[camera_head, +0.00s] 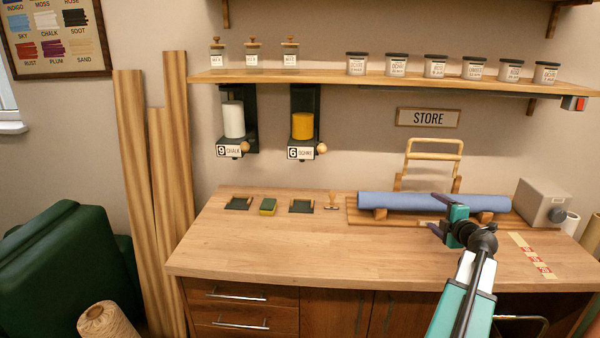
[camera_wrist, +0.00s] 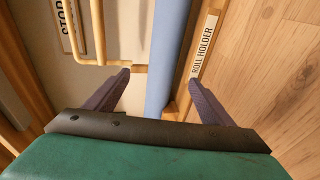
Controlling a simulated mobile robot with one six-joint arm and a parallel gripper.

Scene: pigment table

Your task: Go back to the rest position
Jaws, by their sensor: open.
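My gripper (camera_head: 437,213) is open and empty above the right part of the wooden table (camera_head: 270,243). In the wrist view, my gripper (camera_wrist: 160,85) shows its two dark fingers spread apart. A blue roll (camera_head: 400,202) lies on a wooden roll holder (camera_head: 358,217) just behind the gripper in the head view. The blue roll (camera_wrist: 166,50) appears between the fingers in the wrist view, but I cannot tell how far beyond them it is. The roll holder's label (camera_wrist: 204,45) also shows there.
A grey box (camera_head: 541,202) stands at the table's right end. A wooden frame (camera_head: 433,150) rises behind the roll. Two dispensers (camera_head: 233,118) hang under the shelf (camera_head: 330,77), which holds several jars. The table's left front is clear.

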